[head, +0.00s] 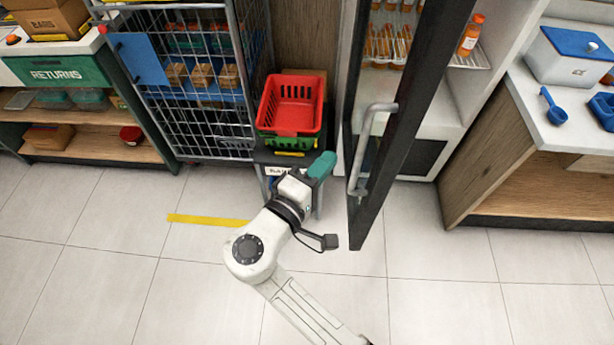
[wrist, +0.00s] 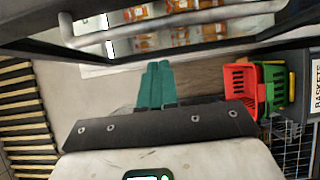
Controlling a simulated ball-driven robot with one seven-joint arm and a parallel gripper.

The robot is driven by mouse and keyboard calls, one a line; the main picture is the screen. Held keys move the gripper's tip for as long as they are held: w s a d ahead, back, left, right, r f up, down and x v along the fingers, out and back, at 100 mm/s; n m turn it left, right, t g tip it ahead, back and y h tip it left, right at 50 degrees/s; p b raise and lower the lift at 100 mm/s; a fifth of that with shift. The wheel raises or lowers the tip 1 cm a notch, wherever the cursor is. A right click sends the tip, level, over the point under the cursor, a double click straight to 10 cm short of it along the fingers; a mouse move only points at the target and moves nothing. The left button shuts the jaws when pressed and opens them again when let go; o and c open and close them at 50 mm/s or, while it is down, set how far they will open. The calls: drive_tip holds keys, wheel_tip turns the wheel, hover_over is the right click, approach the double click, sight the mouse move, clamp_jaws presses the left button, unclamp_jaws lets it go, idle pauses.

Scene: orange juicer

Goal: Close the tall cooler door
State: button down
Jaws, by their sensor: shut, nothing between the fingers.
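The tall cooler door (head: 405,110) has a dark frame and stands open, swung out into the room in the head view. Its pale vertical handle (head: 362,150) is on the side facing my gripper. The cooler (head: 432,115) behind it holds orange bottles. My gripper (head: 322,166) has green fingers, shut and empty. It is left of the door and appears apart from it. In the wrist view the closed fingers (wrist: 156,84) point toward the handle (wrist: 170,24), which crosses the top of the picture.
A red basket (head: 291,103) on a basket stand is just behind my gripper. A wire cage (head: 205,80) is to its left. A counter (head: 560,130) with a blue-lidded box (head: 570,55) is on the right. The tiled floor in front is clear, with a yellow strip (head: 207,220).

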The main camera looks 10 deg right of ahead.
drive_tip(key=shift+s+d+p, duration=0.15)
drive_tip(key=shift+d+p, duration=0.1)
drive_tip(key=shift+d, duration=0.65)
drive_tip(key=shift+s+d+p, duration=0.1)
drive_tip(key=shift+d+p, duration=0.1)
drive_tip(key=shift+d, duration=0.7)
